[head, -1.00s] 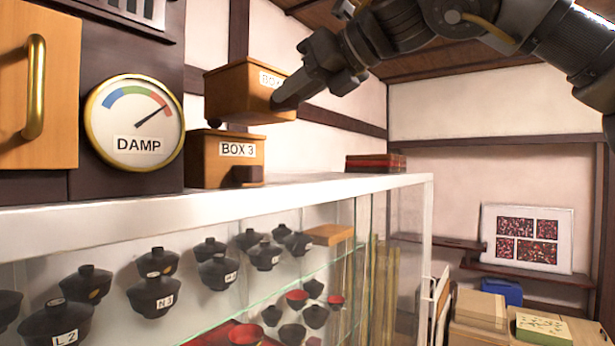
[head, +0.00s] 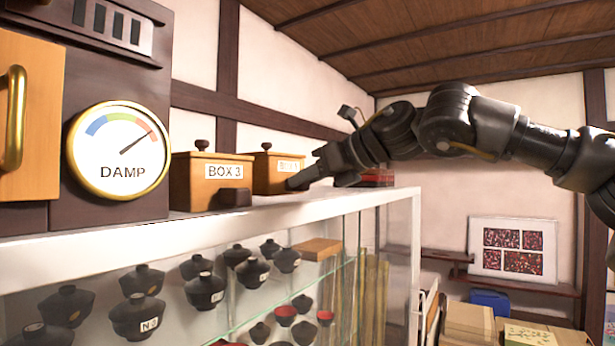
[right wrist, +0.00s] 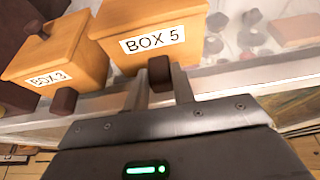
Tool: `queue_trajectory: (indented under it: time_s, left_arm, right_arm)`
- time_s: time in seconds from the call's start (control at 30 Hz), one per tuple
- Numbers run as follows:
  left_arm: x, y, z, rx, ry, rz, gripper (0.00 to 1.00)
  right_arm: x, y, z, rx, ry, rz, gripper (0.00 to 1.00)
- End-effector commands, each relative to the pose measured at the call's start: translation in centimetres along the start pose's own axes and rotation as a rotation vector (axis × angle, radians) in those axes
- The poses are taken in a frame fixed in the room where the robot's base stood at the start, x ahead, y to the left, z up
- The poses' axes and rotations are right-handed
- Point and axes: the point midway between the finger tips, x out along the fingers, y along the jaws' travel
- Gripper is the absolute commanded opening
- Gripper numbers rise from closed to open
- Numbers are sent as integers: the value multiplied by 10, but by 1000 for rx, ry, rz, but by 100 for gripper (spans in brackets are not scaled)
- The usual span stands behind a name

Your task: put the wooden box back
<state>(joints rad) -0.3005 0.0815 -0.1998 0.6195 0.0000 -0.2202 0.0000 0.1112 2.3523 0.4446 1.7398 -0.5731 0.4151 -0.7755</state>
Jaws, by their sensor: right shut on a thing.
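The wooden box labelled BOX 5 (head: 268,174) is upright with a dark knob on its lid. It is level with the glass cabinet's white top (head: 330,199), just right of the similar BOX 3 (head: 192,184). My right gripper (head: 298,181) is at its front right. In the right wrist view, the label of BOX 5 (right wrist: 175,28) is readable, and my right gripper (right wrist: 162,84) is shut on its dark front pull (right wrist: 160,70). Whether its base touches the cabinet top is hard to tell. My left gripper is out of view.
A DAMP gauge (head: 120,150) on a dark cabinet stands left of BOX 3. A red and black stack (head: 377,178) lies behind my gripper on the right. Lidded black bowls (head: 205,290) fill the glass cabinet below.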

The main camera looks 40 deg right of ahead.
Motion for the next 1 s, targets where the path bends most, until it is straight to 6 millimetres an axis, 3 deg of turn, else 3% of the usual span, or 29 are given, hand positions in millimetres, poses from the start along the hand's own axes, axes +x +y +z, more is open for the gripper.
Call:
queue_trajectory:
  time_s: [0.1,0.5,0.53,0.67,1.0]
  left_arm:
    - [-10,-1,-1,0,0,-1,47]
    - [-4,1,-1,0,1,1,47]
    - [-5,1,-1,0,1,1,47]
    - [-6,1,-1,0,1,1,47]
    - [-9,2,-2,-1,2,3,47]
  right_arm:
    - [2,0,-6,0,-3,1,0]
    - [5,0,-13,0,-3,-1,0]
    - [5,0,-13,0,-1,-1,28]
    - [5,0,-13,0,-1,-1,45]
    - [4,0,-10,1,-1,-1,47]
